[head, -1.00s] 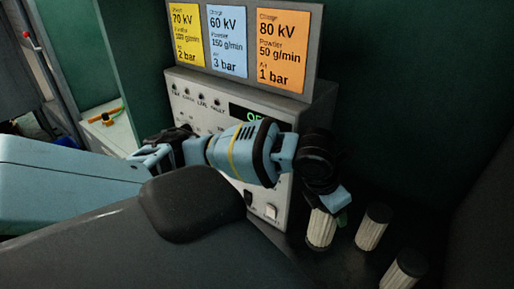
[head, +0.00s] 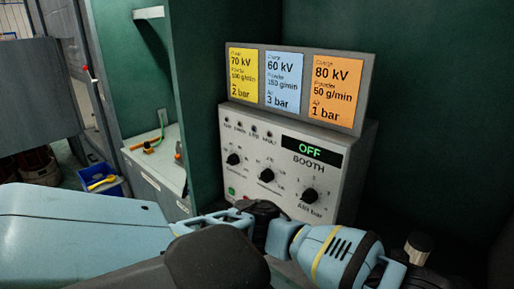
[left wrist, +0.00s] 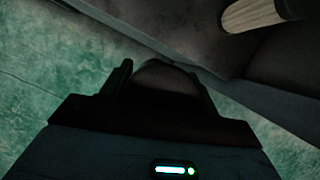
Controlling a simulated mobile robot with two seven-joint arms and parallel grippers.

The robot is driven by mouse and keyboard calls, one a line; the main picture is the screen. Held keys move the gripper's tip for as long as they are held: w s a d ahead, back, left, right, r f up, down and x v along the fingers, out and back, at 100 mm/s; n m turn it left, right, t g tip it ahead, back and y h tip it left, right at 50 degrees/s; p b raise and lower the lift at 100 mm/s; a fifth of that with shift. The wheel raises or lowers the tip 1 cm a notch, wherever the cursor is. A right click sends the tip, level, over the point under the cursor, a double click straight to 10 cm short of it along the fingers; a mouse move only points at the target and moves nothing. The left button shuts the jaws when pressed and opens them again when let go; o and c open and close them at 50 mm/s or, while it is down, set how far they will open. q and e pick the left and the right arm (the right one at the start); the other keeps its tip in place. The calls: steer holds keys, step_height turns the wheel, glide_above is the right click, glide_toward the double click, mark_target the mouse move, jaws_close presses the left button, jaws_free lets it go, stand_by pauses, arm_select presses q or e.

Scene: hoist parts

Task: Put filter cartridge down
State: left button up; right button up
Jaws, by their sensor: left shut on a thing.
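In the left wrist view my left gripper (left wrist: 165,82) is shut on a filter cartridge (left wrist: 163,76). Only a dark rounded end of it shows between the two fingers; the rest is hidden. Another cartridge (left wrist: 254,14), pale and pleated, shows at the top right of that view, apart from the gripper. In the head view a pale cartridge with a dark cap (head: 419,242) stands behind my left arm at the lower right. My right gripper is not in view.
A grey booth control box (head: 283,172) with knobs and an "OFF" display stands behind my arm, with yellow, blue and orange cards above. A shelf (head: 160,165) holds small items at left. A blue bin (head: 100,183) is on the floor. A green surface (left wrist: 45,75) lies below the gripper.

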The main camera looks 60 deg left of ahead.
arm_select(q)
steer(key=s+a+f+n+g+h, duration=0.1)
steer(key=s+a+f+n+g, duration=0.2)
steer(key=n, duration=1.2)
steer(key=s+a+f+n+g+h, duration=0.1)
steer(key=s+a+f+n+g, duration=0.2)
steer(key=n, duration=1.2)
steer(key=a+f+g, duration=0.2)
steer(key=a+f, duration=0.1)
steer(key=f, duration=0.2)
steer(key=shift+a, duration=0.25)
